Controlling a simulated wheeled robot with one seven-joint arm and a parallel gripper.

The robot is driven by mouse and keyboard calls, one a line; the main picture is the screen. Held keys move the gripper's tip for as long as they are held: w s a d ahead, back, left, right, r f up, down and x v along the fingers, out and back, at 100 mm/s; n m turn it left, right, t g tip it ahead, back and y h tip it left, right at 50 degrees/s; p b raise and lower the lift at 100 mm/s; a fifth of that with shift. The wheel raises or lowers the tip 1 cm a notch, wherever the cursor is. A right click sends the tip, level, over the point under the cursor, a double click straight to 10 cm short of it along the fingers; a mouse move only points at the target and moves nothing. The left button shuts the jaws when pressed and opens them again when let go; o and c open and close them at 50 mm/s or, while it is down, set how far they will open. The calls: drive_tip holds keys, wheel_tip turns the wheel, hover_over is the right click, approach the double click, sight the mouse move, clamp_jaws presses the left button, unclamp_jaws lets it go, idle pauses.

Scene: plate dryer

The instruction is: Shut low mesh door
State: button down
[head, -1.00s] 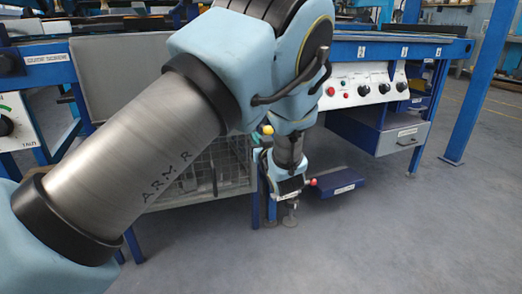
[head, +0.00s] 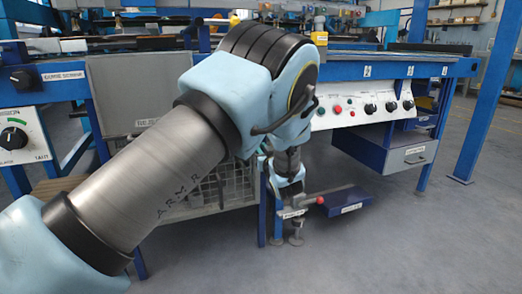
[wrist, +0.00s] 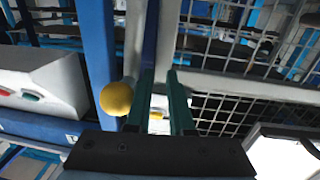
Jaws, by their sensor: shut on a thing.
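The low mesh door (head: 218,187), a pale frame with wire grid, is low under the blue bench in the head view, largely behind my arm. In the wrist view its pale frame (wrist: 245,84) and mesh (wrist: 285,50) fill the upper right. My gripper (wrist: 161,85) has its two dark green fingers a small gap apart, shut on a pale part of the door frame. The exact grip spot is partly hidden between the fingers. I cannot tell how far open the door is.
A yellow ball (wrist: 116,98) is just left of the fingers in the wrist view. A blue upright (wrist: 97,50) stands beside it. Floor in front is clear.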

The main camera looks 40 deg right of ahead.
drive_tip(key=shift+w+a+r, duration=0.15)
drive_tip(key=shift+w+r, duration=0.1)
drive_tip(key=shift+w, duration=0.5)
drive_tip(key=p+v, duration=0.3)
drive_tip(key=v, duration=0.9)
drive_tip(key=shift+d+f, duration=0.25)
drive_tip(key=shift+d, duration=0.1)
drive_tip(key=shift+s, duration=0.25)
